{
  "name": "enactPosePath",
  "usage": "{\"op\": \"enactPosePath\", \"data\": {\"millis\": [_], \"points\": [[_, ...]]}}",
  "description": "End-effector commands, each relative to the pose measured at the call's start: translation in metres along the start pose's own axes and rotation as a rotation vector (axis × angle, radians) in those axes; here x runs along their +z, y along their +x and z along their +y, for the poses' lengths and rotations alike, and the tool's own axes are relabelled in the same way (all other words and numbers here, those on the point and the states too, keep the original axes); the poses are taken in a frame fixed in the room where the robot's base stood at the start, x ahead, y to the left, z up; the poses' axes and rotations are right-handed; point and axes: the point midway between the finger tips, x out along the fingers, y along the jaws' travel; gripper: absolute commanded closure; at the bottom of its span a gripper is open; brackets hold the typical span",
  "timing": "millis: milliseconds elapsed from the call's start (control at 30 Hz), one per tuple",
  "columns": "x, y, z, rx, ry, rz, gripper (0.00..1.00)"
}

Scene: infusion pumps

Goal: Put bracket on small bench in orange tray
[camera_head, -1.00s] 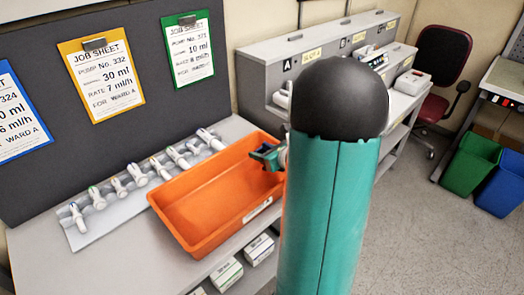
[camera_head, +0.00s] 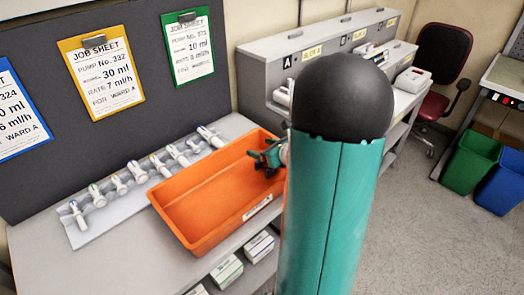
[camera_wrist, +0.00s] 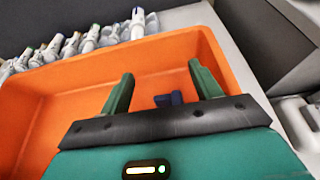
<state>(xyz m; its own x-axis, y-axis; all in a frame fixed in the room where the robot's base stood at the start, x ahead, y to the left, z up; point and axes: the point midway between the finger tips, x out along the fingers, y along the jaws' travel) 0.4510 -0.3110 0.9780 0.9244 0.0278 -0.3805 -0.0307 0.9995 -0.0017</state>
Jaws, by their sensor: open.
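The orange tray (camera_head: 190,203) sits on the bench at the left in the head view. It also fills much of the wrist view (camera_wrist: 60,95). My gripper (camera_head: 262,160) is over the tray's right end. In the wrist view my gripper (camera_wrist: 161,70) has its two green fingers spread wide apart. A small dark blue piece (camera_wrist: 168,99), apparently the bracket, shows between the fingers against the tray, touching neither visibly. Its lower part is hidden by my gripper's body. I cannot tell whether it rests on the tray floor.
A grey rack with several white syringe-like parts (camera_head: 138,172) lies behind the tray. Boxes (camera_head: 227,271) sit on the shelf below. A grey bench with lettered slots (camera_head: 288,65) stands beyond. Green (camera_head: 470,165) and blue (camera_head: 503,186) bins stand at the right.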

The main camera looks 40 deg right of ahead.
Motion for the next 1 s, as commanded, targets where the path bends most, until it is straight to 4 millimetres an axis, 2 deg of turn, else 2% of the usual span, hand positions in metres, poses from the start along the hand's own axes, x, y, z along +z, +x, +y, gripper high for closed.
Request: {"op": "enactPosePath", "data": {"millis": [300, 433, 600, 800, 867, 900, 967, 1000], "points": [[-0.001, -0.071, -0.002, -0.007, 0.002, 0.0, 0.37], [-0.001, -0.095, -0.001, -0.006, 0.002, 0.001, 0.37], [-0.002, -0.112, 0.0, -0.003, 0.002, 0.002, 0.37], [-0.001, -0.114, 0.002, 0.004, -0.005, 0.004, 0.37], [0.003, -0.111, 0.011, 0.03, -0.04, 0.01, 0.37], [0.008, -0.107, 0.022, 0.063, -0.085, 0.018, 0.37], [0.018, -0.101, 0.049, 0.141, -0.197, 0.037, 0.37], [0.025, -0.097, 0.073, 0.209, -0.301, 0.052, 0.37]]}}
